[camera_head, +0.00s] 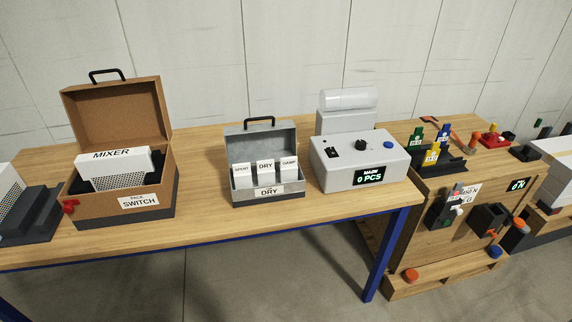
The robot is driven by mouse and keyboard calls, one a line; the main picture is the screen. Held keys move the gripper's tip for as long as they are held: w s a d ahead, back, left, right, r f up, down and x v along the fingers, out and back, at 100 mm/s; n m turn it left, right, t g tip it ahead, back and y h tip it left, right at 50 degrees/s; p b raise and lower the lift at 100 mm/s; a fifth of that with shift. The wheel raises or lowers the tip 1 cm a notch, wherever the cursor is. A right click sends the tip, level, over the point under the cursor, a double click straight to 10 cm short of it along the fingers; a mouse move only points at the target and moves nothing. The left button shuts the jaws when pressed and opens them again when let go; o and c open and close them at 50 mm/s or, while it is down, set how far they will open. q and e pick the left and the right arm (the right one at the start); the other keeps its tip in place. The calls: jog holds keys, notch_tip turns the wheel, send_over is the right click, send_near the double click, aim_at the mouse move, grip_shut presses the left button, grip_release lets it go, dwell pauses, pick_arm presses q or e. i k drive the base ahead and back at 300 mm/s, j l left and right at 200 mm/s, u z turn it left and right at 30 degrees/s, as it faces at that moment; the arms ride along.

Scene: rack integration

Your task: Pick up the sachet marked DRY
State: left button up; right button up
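The sachet marked DRY (265,171) is white and stands upright in the middle of a small open grey case (238,196). A sachet marked SPENT (241,174) stands to its left and one that seems to read DAMP (289,170) to its right. The case's front also bears a label reading DRY (268,191), and its lid is raised with a black handle on top. The lower parts of the sachets are hidden by the case's front wall. Neither of my grippers is in view.
A brown case (90,205) with a MIXER unit (122,166) stands open at the left. A grey device (325,163) with a 0 PCS display stands close right of the grey case. The wooden tabletop (215,222) is clear in front. A wooden station (400,240) adjoins at the right.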

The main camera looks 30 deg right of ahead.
aim_at(266, 173)
jog(key=i+l, duration=0.1)
jog(key=l, duration=0.25)
jog(key=i+l, duration=0.1)
jog(key=l, duration=0.25)
jog(key=i+l, duration=0.1)
jog(key=l, duration=0.25)
jog(key=i+l+u, duration=0.1)
jog(key=l+u, duration=0.5)
jog(key=l, duration=0.25)
jog(key=i, duration=0.05)
